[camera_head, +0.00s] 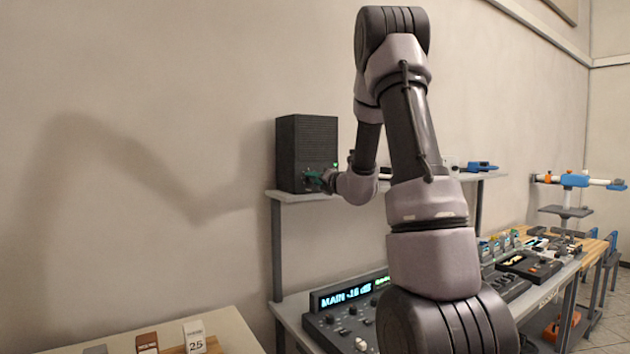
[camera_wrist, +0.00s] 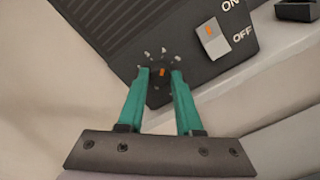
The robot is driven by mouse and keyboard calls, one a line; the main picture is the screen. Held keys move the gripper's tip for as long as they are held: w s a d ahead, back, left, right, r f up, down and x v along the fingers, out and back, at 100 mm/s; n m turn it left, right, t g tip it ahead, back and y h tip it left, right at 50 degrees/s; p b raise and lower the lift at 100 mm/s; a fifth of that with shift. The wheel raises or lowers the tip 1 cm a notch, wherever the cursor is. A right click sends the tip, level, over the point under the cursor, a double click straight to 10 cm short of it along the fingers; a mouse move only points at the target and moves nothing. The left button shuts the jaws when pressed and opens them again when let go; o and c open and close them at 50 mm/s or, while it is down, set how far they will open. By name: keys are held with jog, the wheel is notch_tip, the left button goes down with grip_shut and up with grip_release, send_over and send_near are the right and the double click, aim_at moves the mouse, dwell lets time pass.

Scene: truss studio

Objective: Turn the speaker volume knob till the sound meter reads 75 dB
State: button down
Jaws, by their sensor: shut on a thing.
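The dark speaker (camera_head: 306,150) stands on a shelf against the wall in the head view, with a small green light on its lower front. Its volume knob (camera_wrist: 156,97) shows in the wrist view, black with an orange pointer mark and pale tick marks around it. My gripper (camera_wrist: 160,75) has its two green fingers on either side of the knob, shut on it. In the head view my gripper (camera_head: 317,178) is at the speaker's lower front and hides the knob. I cannot make out a sound meter or a dB reading from one.
An ON/OFF rocker switch (camera_wrist: 213,40) sits on the speaker right of the knob. The shelf (camera_head: 290,197) edge runs just below. A mixing desk (camera_head: 345,328) with a lit display reading "MAIN -16 dB" stands lower down. Small blocks (camera_head: 194,337) are on the front-left table.

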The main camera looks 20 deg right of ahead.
jog(key=shift+m, duration=0.3)
jog(key=c, duration=0.6)
grip_release()
jog(key=shift+s, duration=0.1)
jog(key=s, duration=0.3)
jog(key=s+d, duration=0.1)
jog(key=s, duration=0.3)
jog(key=s+d, duration=0.1)
jog(key=s, duration=0.2)
jog(key=shift+s, duration=0.2)
